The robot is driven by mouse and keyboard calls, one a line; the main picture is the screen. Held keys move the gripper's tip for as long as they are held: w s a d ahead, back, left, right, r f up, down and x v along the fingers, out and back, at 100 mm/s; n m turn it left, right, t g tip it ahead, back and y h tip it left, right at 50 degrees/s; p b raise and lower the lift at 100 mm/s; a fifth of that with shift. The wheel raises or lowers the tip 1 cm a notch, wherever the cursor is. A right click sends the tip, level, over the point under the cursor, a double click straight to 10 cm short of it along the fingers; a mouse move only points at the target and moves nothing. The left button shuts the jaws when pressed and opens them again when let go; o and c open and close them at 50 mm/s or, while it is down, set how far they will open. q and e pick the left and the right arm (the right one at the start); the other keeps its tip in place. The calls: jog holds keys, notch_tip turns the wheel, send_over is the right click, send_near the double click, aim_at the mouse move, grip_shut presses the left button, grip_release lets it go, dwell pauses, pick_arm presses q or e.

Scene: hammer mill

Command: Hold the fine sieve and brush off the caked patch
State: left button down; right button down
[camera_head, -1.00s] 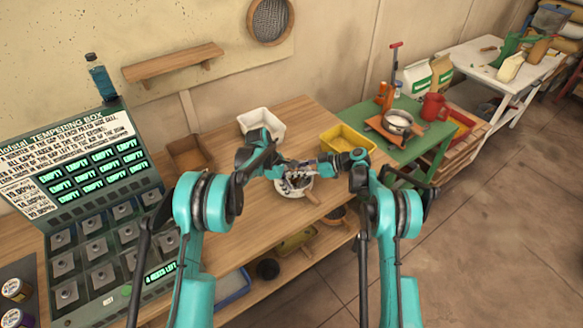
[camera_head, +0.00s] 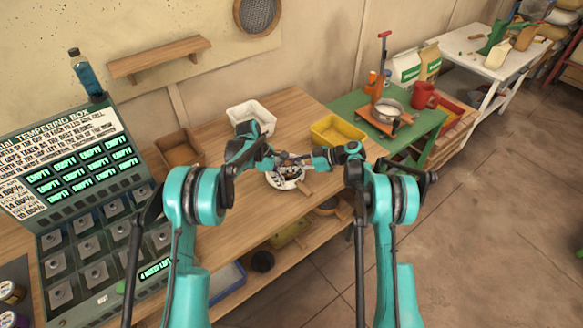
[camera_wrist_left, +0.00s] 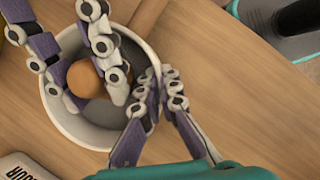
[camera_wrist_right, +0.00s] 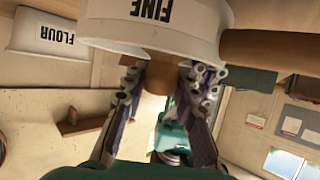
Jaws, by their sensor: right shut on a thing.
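The fine sieve (camera_head: 276,182) is a white round rim with a wooden handle (camera_head: 304,187), low over or on the wooden bench. "FINE" is printed on its side in the right wrist view (camera_wrist_right: 150,12). My right gripper (camera_head: 308,160) is shut on the brush's brown wooden handle (camera_wrist_right: 154,78); its rounded orange-brown end (camera_wrist_left: 84,77) shows over the sieve in the left wrist view. My left gripper (camera_wrist_left: 160,76) has one finger inside the sieve's wall and one outside; whether they clamp it is unclear. The brush head and caked patch are hidden by fingers.
A white flour bin (camera_head: 236,118) and a yellow bin (camera_head: 320,138) stand at the bench's back. A wooden box (camera_head: 170,150) and the tempering box (camera_head: 70,180) are left. A green table (camera_head: 350,101) stands right. Bare bench (camera_head: 225,225) lies in front.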

jog(key=shift+w+a+f, duration=0.1)
jog(key=shift+w+a, duration=0.45)
jog(key=shift+w, duration=0.25)
jog(key=shift+w+a, duration=0.6)
jog(key=shift+w, duration=0.2)
jog(key=shift+w+a+f, duration=0.1)
jog(key=shift+w+a, duration=0.45)
jog(key=shift+w, duration=0.25)
pick_arm(q)
jog(key=shift+s, duration=0.1)
pick_arm(e)
jog(key=shift+r, duration=0.1)
jog(key=shift+r, duration=3)
notch_tip(320, 180, up, 3)
